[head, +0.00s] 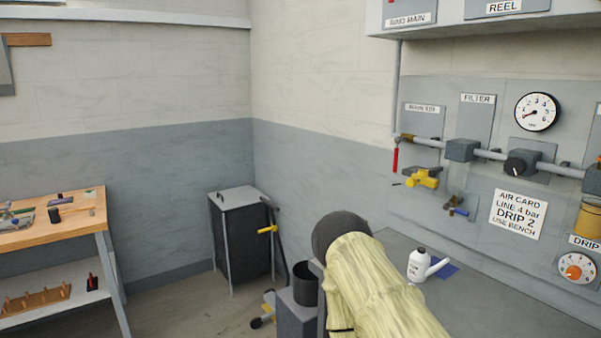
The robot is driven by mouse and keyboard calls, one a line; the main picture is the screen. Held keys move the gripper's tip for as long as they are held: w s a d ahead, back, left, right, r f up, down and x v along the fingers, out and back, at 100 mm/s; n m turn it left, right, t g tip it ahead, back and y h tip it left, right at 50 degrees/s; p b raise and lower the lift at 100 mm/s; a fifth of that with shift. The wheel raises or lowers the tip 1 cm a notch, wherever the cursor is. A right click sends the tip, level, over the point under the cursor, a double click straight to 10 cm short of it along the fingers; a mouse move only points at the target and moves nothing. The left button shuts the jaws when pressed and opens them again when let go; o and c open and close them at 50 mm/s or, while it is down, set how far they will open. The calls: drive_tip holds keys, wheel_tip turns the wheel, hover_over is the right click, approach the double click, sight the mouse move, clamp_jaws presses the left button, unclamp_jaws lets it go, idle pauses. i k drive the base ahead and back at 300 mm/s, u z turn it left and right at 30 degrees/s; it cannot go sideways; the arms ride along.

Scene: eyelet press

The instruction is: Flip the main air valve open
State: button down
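The main air valve (406,138) is a small brass-coloured body at the left end of the horizontal pipe on the back panel. Its red lever (395,160) hangs straight down, across the line of the horizontal pipe. My arm, in a pale yellow sleeve with a dark rounded joint, rises at the lower middle, below and left of the valve. I cannot make out my gripper. Nothing is seen touching the lever.
A yellow fitting (422,178) projects just below the valve. A filter (461,150), regulator knob (520,163) and gauge (538,112) are to the right. A white bottle (418,265) stands on the grey bench (480,310). A dark cabinet (242,240) and wooden workbench (60,232) are left.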

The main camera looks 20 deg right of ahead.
sight(397, 140)
drive_tip(key=z, duration=0.4)
drive_tip(key=i, duration=1)
drive_tip(key=u, duration=0.25)
